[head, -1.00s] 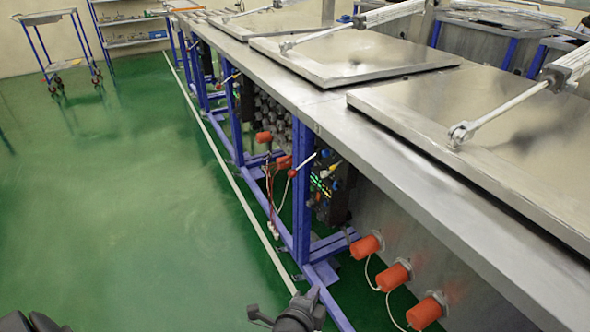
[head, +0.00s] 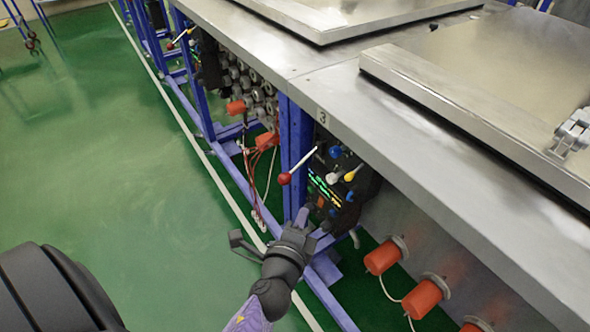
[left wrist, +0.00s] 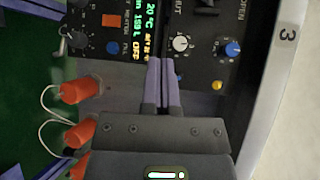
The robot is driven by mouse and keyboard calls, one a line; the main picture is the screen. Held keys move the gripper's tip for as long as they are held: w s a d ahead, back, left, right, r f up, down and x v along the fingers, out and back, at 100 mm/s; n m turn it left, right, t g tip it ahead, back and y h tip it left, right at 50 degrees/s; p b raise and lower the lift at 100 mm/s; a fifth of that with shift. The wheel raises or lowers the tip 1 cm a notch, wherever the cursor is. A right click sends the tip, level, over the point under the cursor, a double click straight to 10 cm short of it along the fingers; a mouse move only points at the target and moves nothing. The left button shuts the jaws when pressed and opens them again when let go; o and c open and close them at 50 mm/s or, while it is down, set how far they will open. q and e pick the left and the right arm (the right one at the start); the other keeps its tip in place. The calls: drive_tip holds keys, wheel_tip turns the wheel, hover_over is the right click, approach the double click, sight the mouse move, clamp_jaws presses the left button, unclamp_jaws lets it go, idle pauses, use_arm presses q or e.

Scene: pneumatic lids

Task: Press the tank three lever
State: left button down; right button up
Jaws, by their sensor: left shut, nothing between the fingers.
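The tank three lever is a white rod with a red ball (head: 285,178) at its end. It sticks out of the control panel (head: 327,188), below the tabletop label "3" (head: 322,117). My left gripper (head: 304,213) is shut and empty, below the lever and in front of the lower panel, apart from the red ball. In the left wrist view, my shut fingers (left wrist: 162,62) point at the panel (left wrist: 205,18), which has a lit display, knobs and a sideways "3" (left wrist: 287,36). I cannot make out the lever there. My right gripper is not in view.
Orange plugs (head: 382,258) stick out at the lower right. A blue post (head: 295,150) stands just left of the panel. The steel tabletop (head: 440,185) overhangs it. Another red-tipped lever (head: 172,46) is farther back.

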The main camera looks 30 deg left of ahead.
sight(301, 163)
use_arm(q)
drive_tip(key=b+x, duration=0.1)
drive_tip(key=x, duration=0.8)
drive_tip(key=shift+d+b, duration=0.1)
drive_tip(key=shift+b, duration=0.2)
drive_tip(key=a, duration=0.1)
drive_tip(key=s+a+p, duration=0.1)
drive_tip(key=a, duration=0.1)
drive_tip(key=shift+s+a+r, duration=0.2)
drive_tip(key=shift+s+r, duration=0.05)
drive_tip(key=shift+r, duration=0.15)
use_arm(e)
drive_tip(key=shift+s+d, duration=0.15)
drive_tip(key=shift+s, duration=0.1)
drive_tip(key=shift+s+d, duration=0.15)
